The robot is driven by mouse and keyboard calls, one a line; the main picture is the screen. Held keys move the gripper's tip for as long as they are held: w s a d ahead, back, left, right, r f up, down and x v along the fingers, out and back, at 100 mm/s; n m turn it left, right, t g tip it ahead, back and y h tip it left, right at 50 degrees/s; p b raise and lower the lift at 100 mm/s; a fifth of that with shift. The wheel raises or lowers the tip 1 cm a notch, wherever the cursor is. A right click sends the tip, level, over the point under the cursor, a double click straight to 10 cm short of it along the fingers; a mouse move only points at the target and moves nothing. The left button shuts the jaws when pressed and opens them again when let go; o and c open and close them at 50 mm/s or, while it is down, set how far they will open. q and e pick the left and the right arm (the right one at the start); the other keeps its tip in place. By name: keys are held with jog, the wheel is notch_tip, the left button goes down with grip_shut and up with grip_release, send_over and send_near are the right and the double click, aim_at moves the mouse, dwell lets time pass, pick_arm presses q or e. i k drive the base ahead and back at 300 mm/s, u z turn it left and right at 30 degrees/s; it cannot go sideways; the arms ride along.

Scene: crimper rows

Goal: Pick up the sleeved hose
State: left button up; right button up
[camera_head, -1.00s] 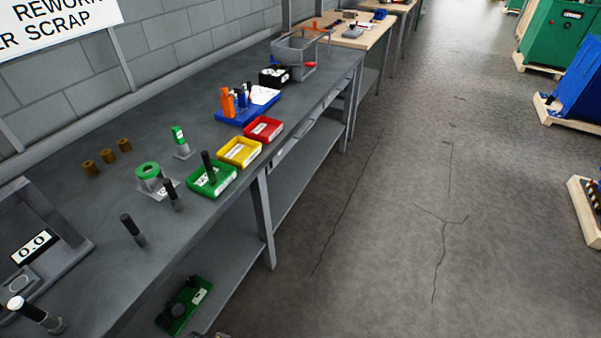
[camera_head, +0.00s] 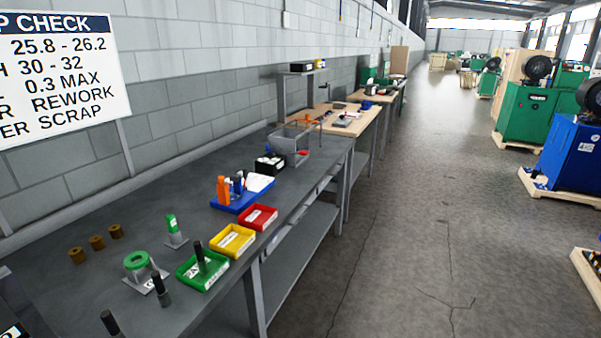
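Several short black hose pieces stand on the grey bench (camera_head: 190,215) at the lower left. One hose (camera_head: 160,288) stands upright on the bench top just in front of the green ring fixture (camera_head: 137,261), with a greyer lower end. Another hose (camera_head: 200,258) stands in the green tray (camera_head: 190,278). A third hose (camera_head: 110,323) is cut off by the bottom edge. I cannot tell for sure which one is the sleeved hose. Neither of my grippers is in view.
Yellow (camera_head: 232,253) and red (camera_head: 258,228) trays line the bench's front edge. Open floor (camera_head: 400,250) lies right; machines on pallets (camera_head: 565,160) stand beyond.

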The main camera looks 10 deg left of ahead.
aim_at(163, 294)
jog(key=u, duration=5.1)
jog(key=k, duration=1.35)
jog(key=z, duration=1.4)
